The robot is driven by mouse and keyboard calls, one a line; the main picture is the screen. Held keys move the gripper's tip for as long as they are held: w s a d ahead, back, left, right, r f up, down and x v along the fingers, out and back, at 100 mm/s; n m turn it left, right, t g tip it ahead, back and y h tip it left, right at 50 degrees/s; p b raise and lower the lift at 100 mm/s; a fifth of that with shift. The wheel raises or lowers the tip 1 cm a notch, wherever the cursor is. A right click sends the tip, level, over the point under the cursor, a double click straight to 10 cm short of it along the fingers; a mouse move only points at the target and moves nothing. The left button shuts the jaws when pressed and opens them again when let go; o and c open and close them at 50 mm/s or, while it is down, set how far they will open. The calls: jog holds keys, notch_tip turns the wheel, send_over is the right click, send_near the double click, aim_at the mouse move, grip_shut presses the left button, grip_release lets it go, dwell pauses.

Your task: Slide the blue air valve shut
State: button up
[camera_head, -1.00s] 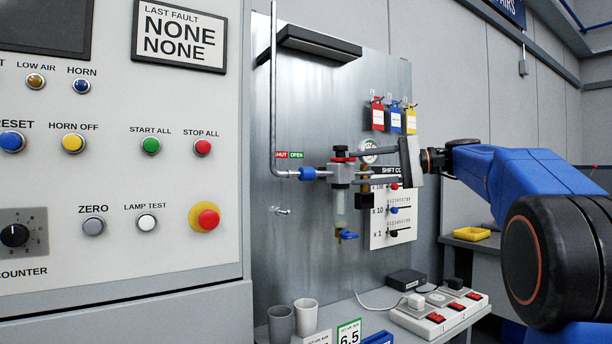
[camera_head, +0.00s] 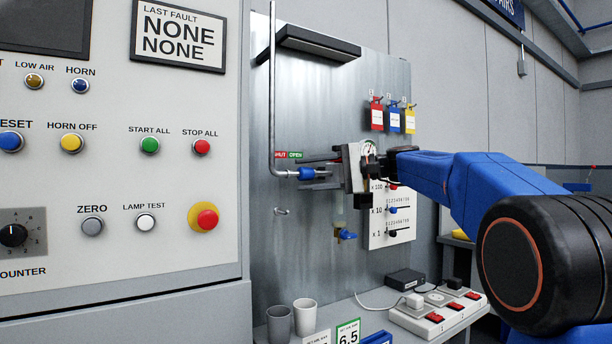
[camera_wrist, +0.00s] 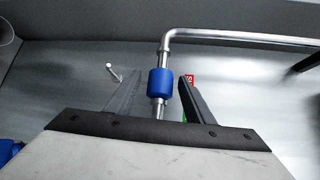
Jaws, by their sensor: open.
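The blue air valve is a blue sleeve (camera_head: 308,174) on the thin metal pipe (camera_head: 273,110). It sits below and slightly right of the green OPEN label (camera_head: 296,154); the red SHUT label (camera_head: 281,155) is further left. My gripper (camera_head: 303,173) is open, one finger above the sleeve and one below. In the wrist view the sleeve (camera_wrist: 161,82) lies between the two fingers (camera_wrist: 158,88), with visible gaps on both sides. The labels are mostly hidden behind a finger there. My gripper's body hides the regulator on the pipe's right.
A metal peg (camera_head: 282,211) sticks out of the panel below the pipe. A dark shelf (camera_head: 318,42) juts out above. Red, blue and yellow tags (camera_head: 394,119) hang to the right. Cups (camera_head: 305,316) and a power strip (camera_head: 440,313) stand on the bench below.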

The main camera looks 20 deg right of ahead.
aim_at(298, 174)
jog(key=shift+w+a, duration=0.1)
jog(key=shift+a, duration=0.2)
jog(key=shift+c, duration=0.6)
jog(key=c, duration=0.9)
jog(key=shift+s+a, duration=0.25)
jog(key=shift+a, duration=0.55)
jog(key=shift+s+a, duration=0.25)
jog(key=shift+a, duration=0.5)
jog(key=o, duration=1)
jog(key=shift+a, duration=0.15)
